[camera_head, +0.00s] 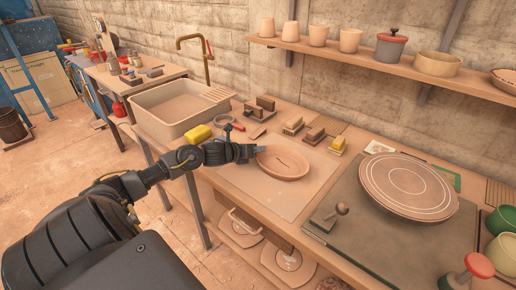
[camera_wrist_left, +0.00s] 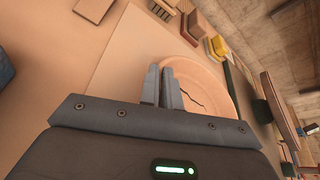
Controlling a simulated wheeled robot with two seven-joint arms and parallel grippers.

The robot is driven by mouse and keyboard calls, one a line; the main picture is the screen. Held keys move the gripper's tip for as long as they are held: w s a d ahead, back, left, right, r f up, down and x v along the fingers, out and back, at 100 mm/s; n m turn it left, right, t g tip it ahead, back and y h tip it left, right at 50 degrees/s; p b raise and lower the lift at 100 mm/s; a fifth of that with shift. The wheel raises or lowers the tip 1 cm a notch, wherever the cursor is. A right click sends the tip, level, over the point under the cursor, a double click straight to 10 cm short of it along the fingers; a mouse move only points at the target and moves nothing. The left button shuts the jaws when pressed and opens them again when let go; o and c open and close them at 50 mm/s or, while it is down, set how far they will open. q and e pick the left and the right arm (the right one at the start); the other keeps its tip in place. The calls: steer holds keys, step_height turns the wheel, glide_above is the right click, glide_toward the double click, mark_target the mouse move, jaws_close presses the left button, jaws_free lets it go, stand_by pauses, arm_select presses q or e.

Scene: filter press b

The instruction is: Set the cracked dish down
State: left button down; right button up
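The cracked dish (camera_head: 287,168) is a shallow, round, pinkish clay dish with a dark crack across its inside. It lies level at the pale board (camera_head: 240,184) on the worktop; I cannot tell whether it touches the board. My left gripper (camera_head: 258,150) is at the dish's left rim. In the left wrist view the dish (camera_wrist_left: 212,82) shows beyond the left gripper's fingers (camera_wrist_left: 164,82), which are close together with the rim between them. The fingers hide part of the rim. My right gripper is not in view.
A yellow sponge (camera_head: 198,134) and a sink (camera_head: 180,105) are left of the dish. Small wooden blocks (camera_head: 314,135) stand behind it. A large ringed plate (camera_head: 408,186) and a knobbed tool (camera_head: 329,215) are to the right. The board's front part is clear.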

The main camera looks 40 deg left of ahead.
arm_select(q)
steer(key=shift+f, duration=0.1)
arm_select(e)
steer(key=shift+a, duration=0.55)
arm_select(q)
steer(key=c, duration=1.6)
jaws_free()
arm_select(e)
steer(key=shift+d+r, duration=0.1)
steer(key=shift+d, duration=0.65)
arm_select(q)
steer(key=shift+s, duration=0.25)
steer(key=v, duration=0.9)
steer(key=shift+s+b, duration=0.15)
steer(key=shift+b, duration=0.15)
steer(key=shift+s+a+r, duration=0.1)
steer(key=shift+s+r, duration=0.25)
steer(key=shift+s, duration=0.3)
steer(key=shift+s+r, duration=0.2)
steer(key=shift+s, duration=0.2)
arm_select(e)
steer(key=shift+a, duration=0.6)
